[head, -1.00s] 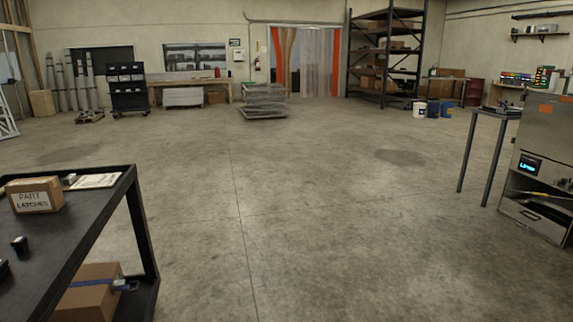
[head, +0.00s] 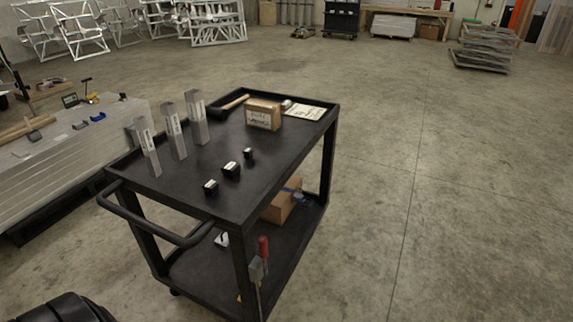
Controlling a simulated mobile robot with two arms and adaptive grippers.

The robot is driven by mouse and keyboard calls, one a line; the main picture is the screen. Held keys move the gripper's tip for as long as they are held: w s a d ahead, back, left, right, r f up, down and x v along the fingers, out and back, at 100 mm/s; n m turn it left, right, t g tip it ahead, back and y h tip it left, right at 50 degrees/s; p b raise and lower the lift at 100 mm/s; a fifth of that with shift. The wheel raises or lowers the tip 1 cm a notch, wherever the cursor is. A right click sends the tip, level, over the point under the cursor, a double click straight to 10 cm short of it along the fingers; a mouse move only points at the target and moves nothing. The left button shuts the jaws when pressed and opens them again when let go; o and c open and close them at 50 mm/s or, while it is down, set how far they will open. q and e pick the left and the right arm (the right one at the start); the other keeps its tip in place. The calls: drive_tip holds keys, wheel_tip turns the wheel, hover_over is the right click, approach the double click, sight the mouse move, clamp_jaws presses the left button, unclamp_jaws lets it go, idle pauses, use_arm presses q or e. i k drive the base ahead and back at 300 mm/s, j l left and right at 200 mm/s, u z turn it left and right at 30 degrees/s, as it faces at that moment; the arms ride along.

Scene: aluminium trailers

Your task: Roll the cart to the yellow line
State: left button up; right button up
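The black two-shelf cart (head: 215,205) stands in the middle of the head view, its push handle (head: 150,228) at the near left end. On its top are three upright grey metal posts (head: 173,131), a cardboard box (head: 263,115), a hammer (head: 232,105), a paper sheet (head: 305,111) and three small black parts (head: 231,169). No yellow line shows. A black rounded part at the bottom left edge, below and apart from the handle, seems to be mine; no fingers show on it. My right gripper is out of view.
A low stack of pale metal bars (head: 70,155) with tools lies close left of the cart. White metal frames (head: 195,22) stand at the back left. A grey sheet stack (head: 485,48) sits at the back right. Open concrete floor (head: 460,190) lies to the right.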

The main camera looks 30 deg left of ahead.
sight(259, 201)
drive_tip(key=u, duration=1.2)
